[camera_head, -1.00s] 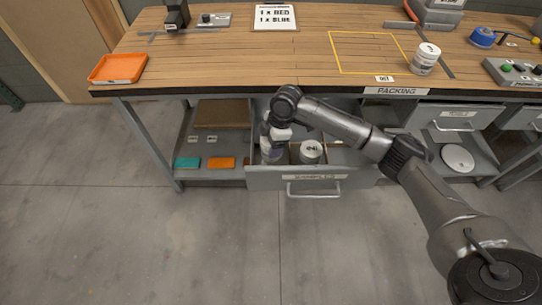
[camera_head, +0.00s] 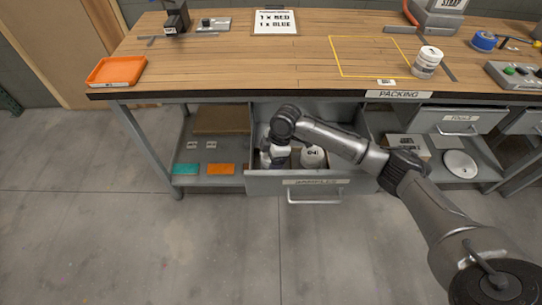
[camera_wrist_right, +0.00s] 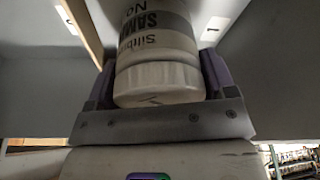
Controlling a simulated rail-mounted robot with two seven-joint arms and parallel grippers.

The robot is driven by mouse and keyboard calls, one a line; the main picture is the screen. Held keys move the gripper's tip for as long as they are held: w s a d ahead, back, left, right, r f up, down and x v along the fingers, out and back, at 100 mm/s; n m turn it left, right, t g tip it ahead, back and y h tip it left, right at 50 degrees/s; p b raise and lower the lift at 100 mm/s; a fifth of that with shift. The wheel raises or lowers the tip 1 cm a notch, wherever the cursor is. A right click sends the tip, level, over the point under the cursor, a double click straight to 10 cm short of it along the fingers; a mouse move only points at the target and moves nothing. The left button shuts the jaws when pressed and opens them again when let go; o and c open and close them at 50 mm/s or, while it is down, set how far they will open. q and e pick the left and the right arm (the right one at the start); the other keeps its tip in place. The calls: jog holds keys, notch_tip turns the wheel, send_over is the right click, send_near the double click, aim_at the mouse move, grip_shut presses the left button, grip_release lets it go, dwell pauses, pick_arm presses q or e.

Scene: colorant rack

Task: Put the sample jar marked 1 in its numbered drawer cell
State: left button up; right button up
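My right gripper (camera_head: 275,158) points down into the left cell of the open drawer (camera_head: 262,184). In the wrist view its two purple fingers (camera_wrist_right: 160,82) press on both sides of a white-lidded jar (camera_wrist_right: 158,82). That jar has a grey band with "SAMPLE No" upside down; its number is not readable. In the head view the arm mostly hides it, so I cannot tell whether it touches the drawer floor. Another white-lidded jar (camera_head: 313,157) stands in the cell to the right. A third white jar (camera_head: 428,62) stands on the bench. My left gripper is out of view.
The bench (camera_head: 200,75) overhangs the drawer's back. It carries an orange tray (camera_head: 116,70), a sign (camera_head: 275,22) and a blue tape roll (camera_head: 484,40). A lower shelf (camera_head: 207,181) is left of the drawer. The floor in front is clear.

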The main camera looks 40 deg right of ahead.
jog(key=o, duration=0.4)
jog(key=shift+r, duration=0.1)
jog(key=p+v, duration=0.4)
jog(key=v, duration=0.6)
jog(key=shift+r, duration=0.3)
jog(key=shift+s+d+r, duration=0.1)
jog(key=shift+d+r, duration=0.1)
jog(key=shift+r, duration=0.6)
